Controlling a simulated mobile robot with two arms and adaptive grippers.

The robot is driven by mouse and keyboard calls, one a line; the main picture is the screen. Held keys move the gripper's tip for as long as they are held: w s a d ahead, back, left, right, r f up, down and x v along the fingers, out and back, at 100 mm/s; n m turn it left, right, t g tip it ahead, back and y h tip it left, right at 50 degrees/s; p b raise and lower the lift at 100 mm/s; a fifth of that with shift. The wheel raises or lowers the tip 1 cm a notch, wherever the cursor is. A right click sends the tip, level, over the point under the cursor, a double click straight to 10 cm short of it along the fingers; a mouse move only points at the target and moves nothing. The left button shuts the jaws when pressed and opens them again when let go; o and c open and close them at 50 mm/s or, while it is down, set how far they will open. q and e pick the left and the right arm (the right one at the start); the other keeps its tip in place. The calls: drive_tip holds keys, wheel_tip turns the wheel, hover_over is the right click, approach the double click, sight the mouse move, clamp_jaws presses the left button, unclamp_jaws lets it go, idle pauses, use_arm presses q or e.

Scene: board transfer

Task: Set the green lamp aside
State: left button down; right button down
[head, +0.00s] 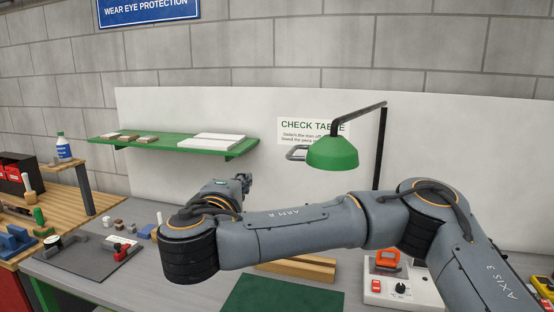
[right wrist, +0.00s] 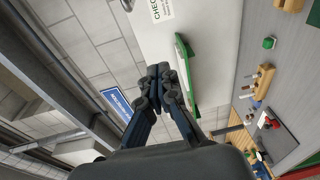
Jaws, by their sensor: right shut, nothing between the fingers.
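The green lamp (head: 333,153) has a green shade hanging from a black arm on a black upright post, at the right of the middle in the head view. A grey loop handle (head: 297,153) shows at the left of its shade. My right gripper (head: 243,179) is left of the lamp and apart from it, partly behind my own forearm. In the right wrist view the right gripper (right wrist: 158,75) has its fingers together with nothing between them. The foot of the post is hidden behind my right arm. My left gripper is out of view.
A green wall shelf (head: 175,145) with boards and white slabs is left of the gripper. A white switch box (head: 402,287), wooden bars (head: 305,268) and a dark green mat (head: 268,294) lie below my arm. Small parts stand on the grey table at the left.

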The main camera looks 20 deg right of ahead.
drive_tip(key=shift+d+r+h, duration=0.3)
drive_tip(key=shift+r, duration=0.25)
drive_tip(key=shift+d+r+h, duration=0.25)
drive_tip(key=shift+r+h, duration=0.05)
drive_tip(key=shift+r, duration=0.2)
drive_tip(key=shift+w, duration=0.1)
drive_tip(key=p+x, duration=0.8)
drive_tip(key=x, duration=0.2)
drive_tip(key=s+d+p, duration=0.2)
drive_tip(key=s, duration=0.1)
drive_tip(key=shift+s+d, duration=0.1)
drive_tip(key=shift+d, duration=0.25)
drive_tip(key=shift+a+f, duration=0.1)
